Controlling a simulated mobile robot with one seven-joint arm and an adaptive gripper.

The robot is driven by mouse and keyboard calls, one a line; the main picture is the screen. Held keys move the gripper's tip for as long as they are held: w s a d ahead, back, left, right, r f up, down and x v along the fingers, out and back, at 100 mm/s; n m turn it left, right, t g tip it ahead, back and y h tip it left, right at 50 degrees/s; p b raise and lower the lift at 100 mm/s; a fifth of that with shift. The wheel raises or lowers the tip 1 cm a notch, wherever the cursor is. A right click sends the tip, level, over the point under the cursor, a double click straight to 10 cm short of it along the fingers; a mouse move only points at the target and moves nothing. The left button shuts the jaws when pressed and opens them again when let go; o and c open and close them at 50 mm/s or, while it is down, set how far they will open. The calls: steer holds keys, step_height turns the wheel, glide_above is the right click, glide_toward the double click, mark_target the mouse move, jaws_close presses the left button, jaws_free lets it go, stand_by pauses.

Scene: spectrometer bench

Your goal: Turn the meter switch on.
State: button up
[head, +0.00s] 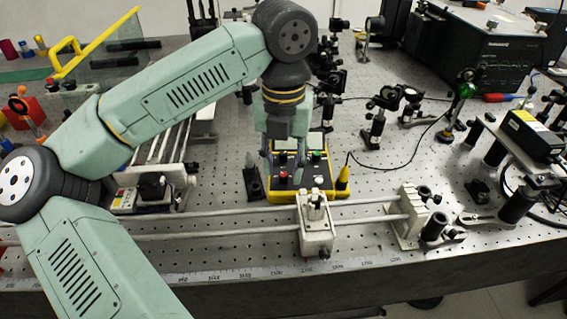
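A yellow-edged meter box (312,189) sits on the perforated bench behind the rail. Its top shows a red knob (283,177), a green knob (316,156) and pale display areas. My gripper (286,163) points down over the left part of the box, close to the red knob. Its fingers appear apart with nothing seen between them. The arm's end hides part of the box's back left. I cannot tell whether the fingers touch the box. Which part is the switch, and its position, is too small to tell.
A pale carriage (316,232) stands on the twin-bar rail (250,229) in front of the box. A dark post mount (252,180) is close on the left. Optics mounts (378,117) stand behind right.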

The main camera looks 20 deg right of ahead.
steer(key=shift+f, duration=0.8)
steer(key=shift+c, duration=0.5)
jaws_close()
